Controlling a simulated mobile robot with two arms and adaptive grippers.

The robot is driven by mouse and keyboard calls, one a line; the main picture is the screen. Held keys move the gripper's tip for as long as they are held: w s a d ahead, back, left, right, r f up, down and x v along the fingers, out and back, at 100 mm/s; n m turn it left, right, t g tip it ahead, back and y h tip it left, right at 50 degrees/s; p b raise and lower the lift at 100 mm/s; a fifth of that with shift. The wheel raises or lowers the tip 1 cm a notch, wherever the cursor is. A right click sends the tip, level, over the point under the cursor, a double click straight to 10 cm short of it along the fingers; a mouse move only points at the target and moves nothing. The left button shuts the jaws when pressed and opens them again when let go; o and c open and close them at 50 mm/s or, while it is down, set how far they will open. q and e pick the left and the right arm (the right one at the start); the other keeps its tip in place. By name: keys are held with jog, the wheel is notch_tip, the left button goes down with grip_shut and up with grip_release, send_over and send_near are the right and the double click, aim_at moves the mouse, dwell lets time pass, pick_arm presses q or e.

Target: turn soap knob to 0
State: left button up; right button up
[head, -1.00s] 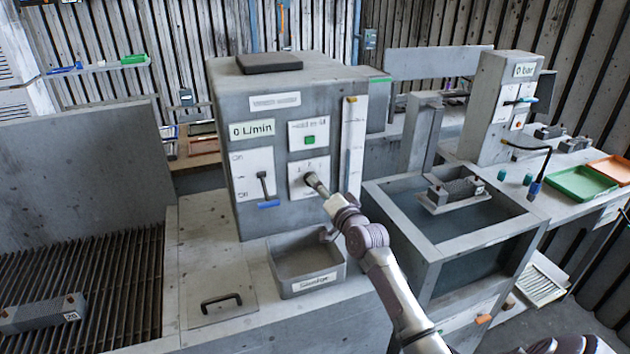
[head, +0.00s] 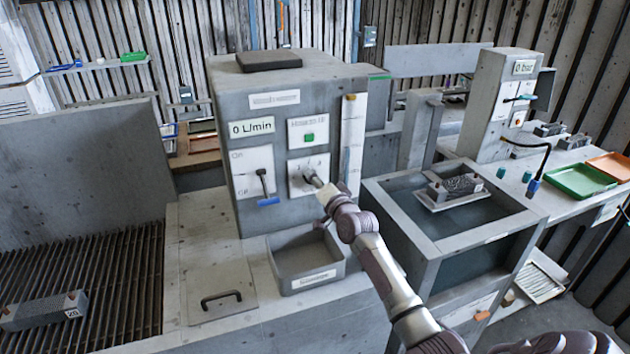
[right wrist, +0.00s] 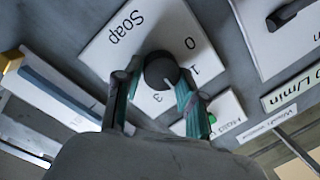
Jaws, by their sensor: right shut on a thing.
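The soap knob (right wrist: 160,68) is a dark round knob on a white plate (right wrist: 118,35) marked "Soap", with 0, 1 and 3 readable around it. A small pale mark shows on its edge on the side of the 1 and 3; the exact setting is hard to tell. My right gripper (right wrist: 158,92) is shut on the knob, one finger on each side. In the head view the plate (head: 296,187) is on the front of the grey cabinet, and my right gripper (head: 317,185) reaches it from the lower right. My left gripper is not in view.
A lever switch (head: 264,186) with a blue end is left of the knob, and a green button (head: 309,136) is above. A labelled open bin (head: 306,262) stands below my right arm. A water tank (head: 450,232) is to the right.

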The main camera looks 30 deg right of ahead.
jog(key=shift+n, duration=0.3)
jog(key=shift+w+a+r+n+g+h+p, duration=0.1)
jog(key=shift+n+g+h+p, duration=0.45)
jog(key=shift+n, duration=2.1)
jog(key=shift+s+a+f+n+t+h+p, duration=0.1)
jog(key=shift+n+p, duration=0.85)
jog(key=shift+n, duration=1.75)
jog(key=shift+w+a+r+n+g+h+p, duration=0.2)
jog(key=shift+n+p, duration=0.55)
jog(key=shift+n, duration=1.9)
jog(key=shift+s+d+f, duration=0.1)
jog(key=o, duration=1.1)
jog(key=shift+o, duration=0.2)
jog(key=shift+s, duration=0.1)
jog(key=v, duration=1.2)
